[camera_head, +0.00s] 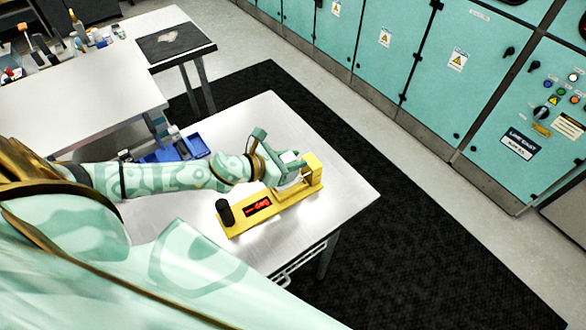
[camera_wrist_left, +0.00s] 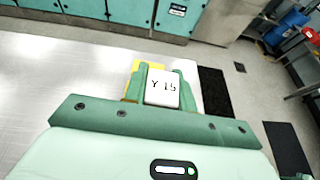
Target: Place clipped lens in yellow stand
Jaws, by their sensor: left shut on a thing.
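The yellow stand (camera_head: 285,203) lies on the light metal table, with a black cylinder (camera_head: 225,212) at its left end, a dark panel with red marks (camera_head: 257,206) and a raised yellow block (camera_head: 313,168) at its right end. My left gripper (camera_head: 287,171) is over the stand's right part, beside the raised block. It is shut on the clipped lens, whose white clip (camera_head: 289,157) shows between the fingers. In the left wrist view the clip (camera_wrist_left: 162,89) reads "Y 15", with yellow of the stand (camera_wrist_left: 148,66) behind it. Whether the lens touches the stand is hidden. My right gripper is out of view.
A blue tray (camera_head: 178,149) lies at the table's back left. The table's front right (camera_head: 345,195) is clear. Another table (camera_head: 90,95) with small items stands at the upper left. Teal cabinets (camera_head: 400,50) line the back, beyond a black floor mat (camera_head: 400,215).

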